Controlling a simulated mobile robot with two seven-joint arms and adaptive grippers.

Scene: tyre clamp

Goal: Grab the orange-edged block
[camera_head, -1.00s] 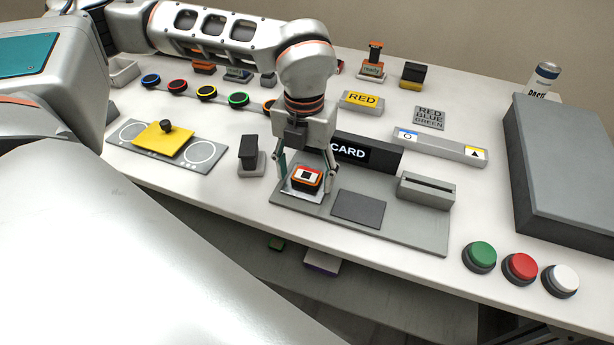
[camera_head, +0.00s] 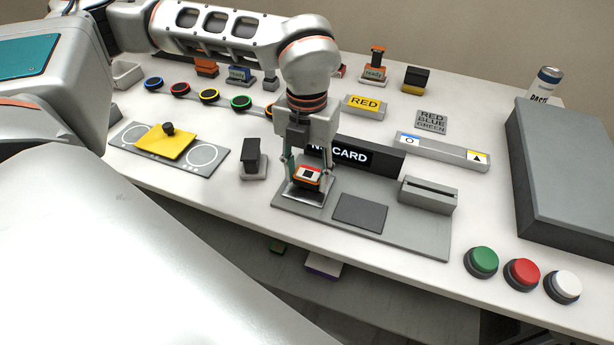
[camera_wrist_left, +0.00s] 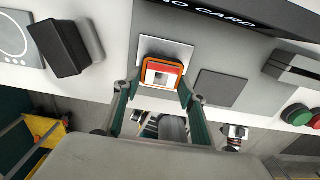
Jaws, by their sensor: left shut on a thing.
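The orange-edged block (camera_head: 307,175) has an orange rim, a red band and a white top with a dark square. It is just above or on the light square pad (camera_head: 304,195) of the grey card station; the exact gap is hard to tell. My left gripper (camera_head: 307,172) points down and is shut on the block, one finger on each side. In the left wrist view the block (camera_wrist_left: 162,74) sits between the two fingertips (camera_wrist_left: 160,90), over the pale pad (camera_wrist_left: 166,48). My right gripper is not in view.
The station's grey base (camera_head: 420,238) carries a dark square (camera_head: 360,212), a slotted grey box (camera_head: 428,195) and a black card sign (camera_head: 366,157). A black-topped post (camera_head: 252,158) stands left. Green (camera_head: 481,261), red and white buttons are right, near a large grey box (camera_head: 570,180).

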